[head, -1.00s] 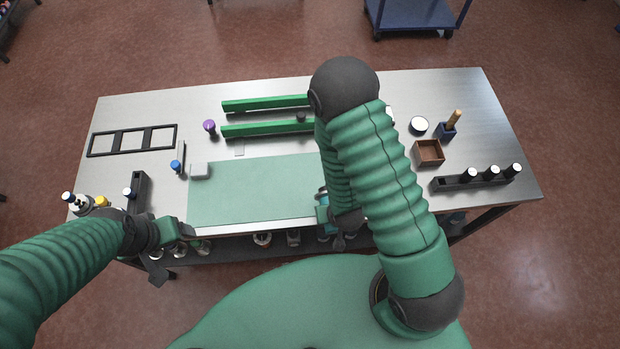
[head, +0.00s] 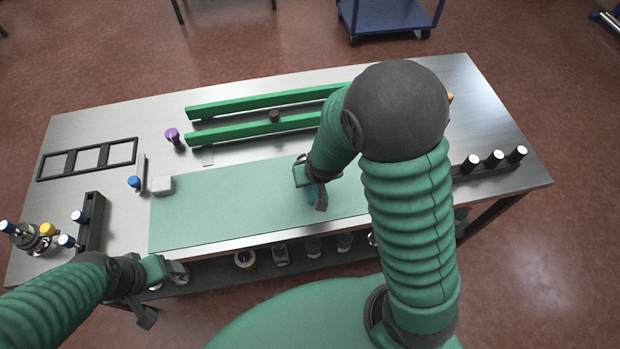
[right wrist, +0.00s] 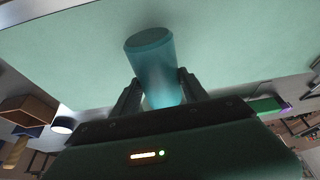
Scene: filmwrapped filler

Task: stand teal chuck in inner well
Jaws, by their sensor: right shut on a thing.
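The teal chuck (right wrist: 152,62) is a smooth cylinder. In the right wrist view my right gripper (right wrist: 160,95) is shut on it, with one dark finger on each side and its far end sticking out. In the head view my right gripper (head: 313,188) is over the green mat, and the chuck is mostly hidden. A dark rack (head: 487,170) at the right edge holds white-topped black cylinders; my right arm hides its left end. Another dark rack (head: 92,222) at the left holds a blue-topped piece. I cannot tell which well is the inner one. My left gripper (head: 178,272) is beside the front left table edge.
A purple-topped piece (head: 172,135) and a black frame (head: 88,158) are at the left. A brown box (right wrist: 28,112) shows in the right wrist view.

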